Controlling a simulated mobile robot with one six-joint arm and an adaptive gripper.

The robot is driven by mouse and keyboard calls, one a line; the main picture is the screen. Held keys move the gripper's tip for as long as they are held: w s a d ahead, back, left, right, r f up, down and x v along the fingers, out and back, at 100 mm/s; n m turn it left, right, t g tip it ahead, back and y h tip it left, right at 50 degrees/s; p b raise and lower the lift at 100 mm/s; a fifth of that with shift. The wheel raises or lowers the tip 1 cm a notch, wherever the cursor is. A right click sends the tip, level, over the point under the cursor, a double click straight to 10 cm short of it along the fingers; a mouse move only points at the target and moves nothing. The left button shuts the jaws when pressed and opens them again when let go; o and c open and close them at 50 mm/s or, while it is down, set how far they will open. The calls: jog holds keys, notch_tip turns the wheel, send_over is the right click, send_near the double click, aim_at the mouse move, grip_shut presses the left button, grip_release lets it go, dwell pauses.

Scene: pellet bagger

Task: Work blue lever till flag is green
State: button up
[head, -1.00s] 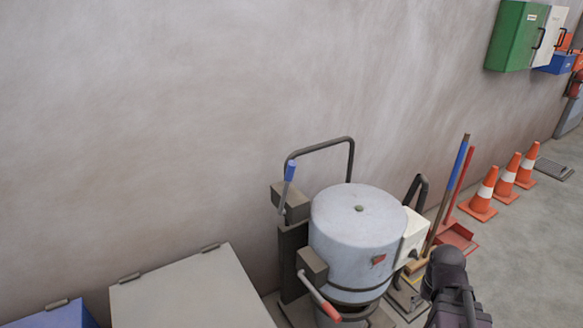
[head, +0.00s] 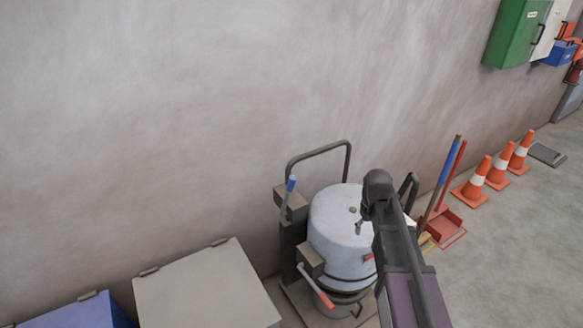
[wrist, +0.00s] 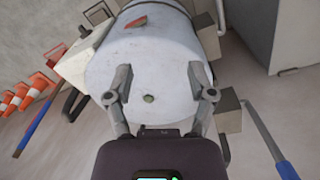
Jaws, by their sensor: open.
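The pellet bagger is a pale grey drum (head: 335,215) against the wall; its top fills the middle of the wrist view (wrist: 150,65). The blue-gripped lever (head: 291,184) stands upright at the drum's left; its blue grip (wrist: 287,170) is at the lower right corner of the wrist view. A small red flag (head: 368,257) on the drum's side is partly hidden by my arm; it also shows red in the wrist view (wrist: 135,23). My gripper (wrist: 160,82) is open and empty over the drum top, well apart from the blue lever.
A second, red-gripped lever (head: 325,299) is low on the bagger's front. A dark tube frame (head: 320,150) rises behind. A pale bin (head: 205,290) and a blue bin (head: 85,313) stand left. A broom (head: 448,175), a red dustpan (head: 447,224) and orange cones (head: 472,185) are right.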

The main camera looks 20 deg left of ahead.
jog(key=w+a+r+n+p, duration=0.3)
jog(key=w+a+r+p, duration=0.1)
jog(key=a+r+p, duration=0.8)
notch_tip(320, 180, up, 8)
jog(key=n+p, duration=0.3)
jog(key=p, duration=0.4)
send_over(292, 189)
jog(key=shift+d+r, duration=0.15)
jog(key=shift+r, duration=0.05)
jog(key=shift+a+r+n, duration=0.2)
jog(key=shift+a+n, duration=0.1)
jog(key=shift+a, duration=0.25)
jog(key=shift+f, duration=0.2)
jog(key=f+b, duration=1.3)
jog(key=shift+w+d+f, duration=0.2)
jog(key=shift+w+d, duration=0.05)
jog(key=shift+w, duration=0.05)
